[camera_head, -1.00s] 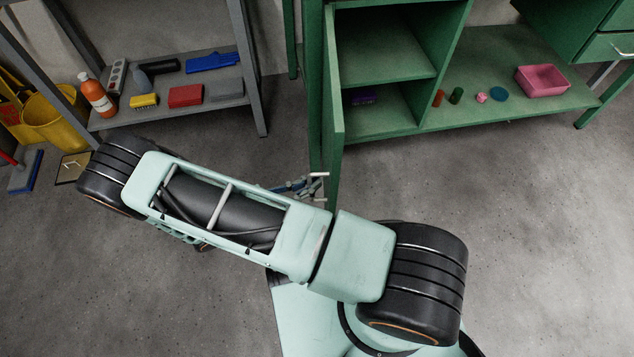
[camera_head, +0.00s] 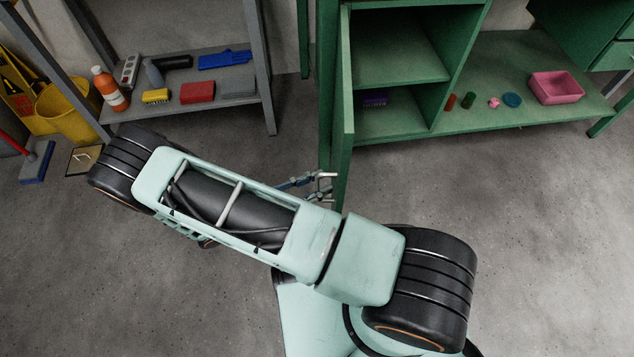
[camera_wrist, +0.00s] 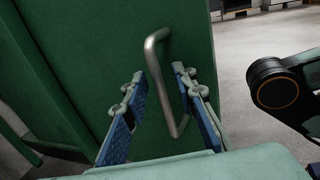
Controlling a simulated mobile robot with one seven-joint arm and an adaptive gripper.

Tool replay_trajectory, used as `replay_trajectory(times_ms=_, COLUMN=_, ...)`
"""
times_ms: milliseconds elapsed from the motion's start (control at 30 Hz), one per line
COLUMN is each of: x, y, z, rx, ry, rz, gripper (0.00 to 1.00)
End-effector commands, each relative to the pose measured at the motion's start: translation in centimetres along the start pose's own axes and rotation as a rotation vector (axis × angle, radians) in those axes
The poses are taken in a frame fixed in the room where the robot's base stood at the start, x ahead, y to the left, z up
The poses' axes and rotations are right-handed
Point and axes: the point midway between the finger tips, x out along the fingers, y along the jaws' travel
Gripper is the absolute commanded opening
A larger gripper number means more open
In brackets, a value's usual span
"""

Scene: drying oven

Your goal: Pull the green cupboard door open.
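The green cupboard door (camera_head: 347,125) stands swung open and shows nearly edge-on in the head view, at the left of the cupboard's open shelves. In the wrist view the door (camera_wrist: 100,50) fills the left and middle, with a grey metal bar handle (camera_wrist: 162,85) on it. My gripper (camera_wrist: 158,88) is open, with one blue-padded finger on each side of the handle. A gap shows between the left finger and the bar; contact at the right finger is unclear. In the head view my gripper (camera_head: 325,182) is small and partly hidden by my arm, beside the door's lower edge.
The cupboard's lower shelf (camera_head: 470,105) holds small items and a pink tray (camera_head: 556,88). A grey rack (camera_head: 265,85) with a bottle and several boxes stands at left, beside a yellow bucket (camera_head: 65,108). The floor right of the door is clear.

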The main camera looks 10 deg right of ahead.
Motion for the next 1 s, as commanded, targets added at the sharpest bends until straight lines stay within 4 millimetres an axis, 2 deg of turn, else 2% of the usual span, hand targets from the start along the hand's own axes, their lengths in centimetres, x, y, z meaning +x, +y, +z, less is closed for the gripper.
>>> replay_trajectory(times_ms=267, x=-0.5, y=0.1, z=-0.1, rx=0.001, ry=0.001, rz=0.001, gripper=0.25)
replay_trajectory(times_ms=367, x=-1.8, y=0.1, z=-0.1, rx=0.003, ry=0.002, rz=0.003, gripper=0.25)
replay_trajectory(times_ms=700, x=-8.9, y=0.1, z=-0.1, rx=0.002, ry=0.002, rz=0.003, gripper=0.25)
replay_trajectory(times_ms=833, x=-10.8, y=0.0, z=-0.1, rx=0.001, ry=0.001, rz=0.002, gripper=0.25)
replay_trajectory(times_ms=1000, x=-11.9, y=0.0, z=0.0, rx=0.0, ry=0.0, rz=0.001, gripper=0.25)
